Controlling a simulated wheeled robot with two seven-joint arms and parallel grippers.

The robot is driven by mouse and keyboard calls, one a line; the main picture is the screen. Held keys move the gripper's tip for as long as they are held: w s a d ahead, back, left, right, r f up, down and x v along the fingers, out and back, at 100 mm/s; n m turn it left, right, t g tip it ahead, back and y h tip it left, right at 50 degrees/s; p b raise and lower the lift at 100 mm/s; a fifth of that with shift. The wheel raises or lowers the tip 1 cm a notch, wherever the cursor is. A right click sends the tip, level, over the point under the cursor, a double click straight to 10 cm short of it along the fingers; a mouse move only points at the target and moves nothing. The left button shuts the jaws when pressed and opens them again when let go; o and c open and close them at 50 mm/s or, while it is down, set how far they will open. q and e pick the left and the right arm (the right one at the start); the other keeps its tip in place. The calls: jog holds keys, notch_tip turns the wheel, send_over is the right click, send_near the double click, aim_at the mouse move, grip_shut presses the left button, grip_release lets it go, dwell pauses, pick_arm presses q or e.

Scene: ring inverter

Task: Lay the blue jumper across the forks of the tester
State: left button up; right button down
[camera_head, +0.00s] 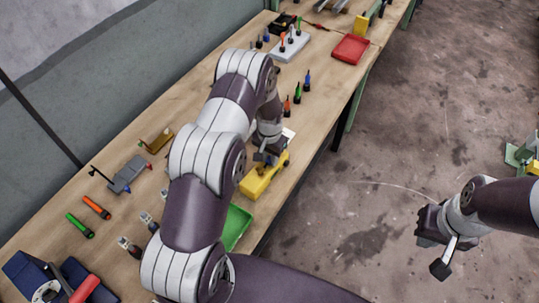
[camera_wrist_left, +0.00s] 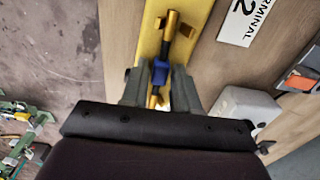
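The yellow tester (camera_head: 262,178) stands near the table's front edge, below my left gripper (camera_head: 266,157). In the left wrist view, the tester (camera_wrist_left: 197,10) runs up the picture, with a gold-brown fork (camera_wrist_left: 188,31) near the top. The blue jumper (camera_wrist_left: 160,72) has a blue middle and dark and gold ends. It lies between the fingers of my left gripper (camera_wrist_left: 160,80), which look closed on its blue part. It is over the tester; whether it touches the forks I cannot tell. My right gripper (camera_head: 437,247) hangs over the floor at the right, apart from the table; its opening is unclear.
A white label (camera_wrist_left: 248,20) and a pale block (camera_wrist_left: 243,105) are beside the tester. A green tray (camera_head: 236,226) is in front, partly hidden by my arm. A red tray (camera_head: 351,48) and a grey rack (camera_head: 290,46) stand farther back. Several coloured pieces lie along the table.

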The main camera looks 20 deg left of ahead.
pick_arm(q)
jog(key=shift+o, duration=0.5)
jog(key=shift+r, duration=0.4)
notch_tip(320, 180, up, 12)
jog(key=b, duration=0.4)
jog(key=s+d+r, duration=0.2)
jog(key=s+r, duration=0.1)
jog(key=s, duration=0.7)
jog(key=s+d+r+n+t, duration=0.1)
jog(key=s+d+r, duration=0.2)
jog(key=s, duration=0.7)
jog(key=shift+d, duration=0.3)
jog(key=shift+w, duration=0.1)
